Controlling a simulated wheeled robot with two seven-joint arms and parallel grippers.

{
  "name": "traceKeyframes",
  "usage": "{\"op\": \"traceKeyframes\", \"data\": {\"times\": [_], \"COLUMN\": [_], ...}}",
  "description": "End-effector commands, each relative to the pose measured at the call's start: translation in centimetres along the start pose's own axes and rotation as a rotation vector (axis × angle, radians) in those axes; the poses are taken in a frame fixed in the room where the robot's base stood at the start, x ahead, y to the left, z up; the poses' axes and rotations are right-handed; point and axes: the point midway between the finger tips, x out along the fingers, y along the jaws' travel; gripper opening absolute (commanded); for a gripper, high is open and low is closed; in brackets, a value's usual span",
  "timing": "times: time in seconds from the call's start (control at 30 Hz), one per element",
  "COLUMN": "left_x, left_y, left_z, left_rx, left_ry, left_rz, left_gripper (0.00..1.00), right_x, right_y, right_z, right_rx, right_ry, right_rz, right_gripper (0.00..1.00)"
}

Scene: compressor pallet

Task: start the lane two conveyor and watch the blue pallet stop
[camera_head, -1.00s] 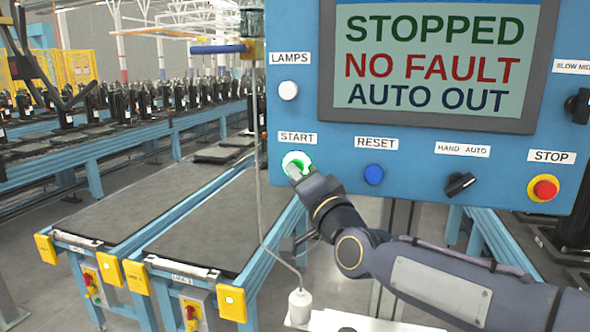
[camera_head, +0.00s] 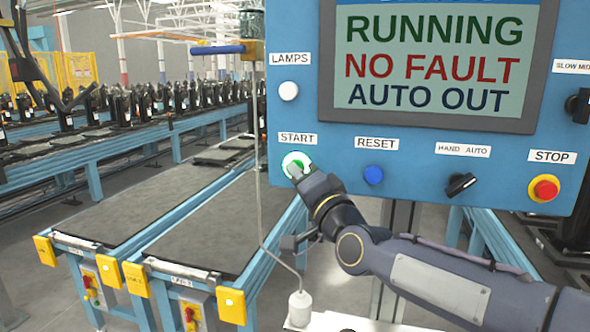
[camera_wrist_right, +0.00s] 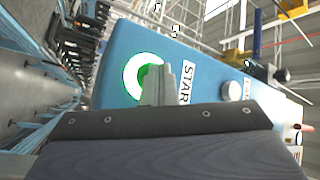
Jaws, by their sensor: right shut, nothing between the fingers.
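The blue control panel (camera_head: 300,220) fills the upper right of the head view. Its screen (camera_head: 430,65) reads RUNNING, NO FAULT, AUTO OUT. My right gripper (camera_head: 294,172) is shut and empty, its tip at the green START button (camera_head: 296,160) and covering part of it. The wrist view shows the gripper tip (camera_wrist_right: 158,75) over the green button with its pale ring (camera_wrist_right: 131,75); I cannot tell whether it presses. Two conveyor lanes (camera_head: 205,235) lie at lower left, their near ends empty. No blue pallet can be made out. My left gripper is not in view.
The panel also carries a blue RESET button (camera_head: 374,175), a HAND AUTO selector (camera_head: 461,185), a red STOP button (camera_head: 545,188) and a white LAMPS button (camera_head: 288,91). A cord with a white weight (camera_head: 300,305) hangs before the lanes. Dark compressors (camera_head: 120,105) line the conveyor behind.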

Motion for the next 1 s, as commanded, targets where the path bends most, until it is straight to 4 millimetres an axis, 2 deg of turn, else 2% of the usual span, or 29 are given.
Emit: {"op": "traceKeyframes", "data": {"times": [0.37, 0.73, 1.0], "left_x": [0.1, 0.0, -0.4], "left_y": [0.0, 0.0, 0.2], "left_z": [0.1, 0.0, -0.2], "left_rx": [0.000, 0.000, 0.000], "left_ry": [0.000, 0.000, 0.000], "left_rz": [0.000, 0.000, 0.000], "left_gripper": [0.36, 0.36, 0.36], "right_x": [-1.2, -1.4, -3.2], "right_y": [-0.8, -1.0, -2.4], "right_z": [0.8, 1.0, 2.2], "right_rx": [0.000, 0.001, 0.000], "right_ry": [0.000, 0.000, 0.000], "right_rz": [0.000, 0.000, -0.002], "right_gripper": [0.00, 0.00, 0.00]}}
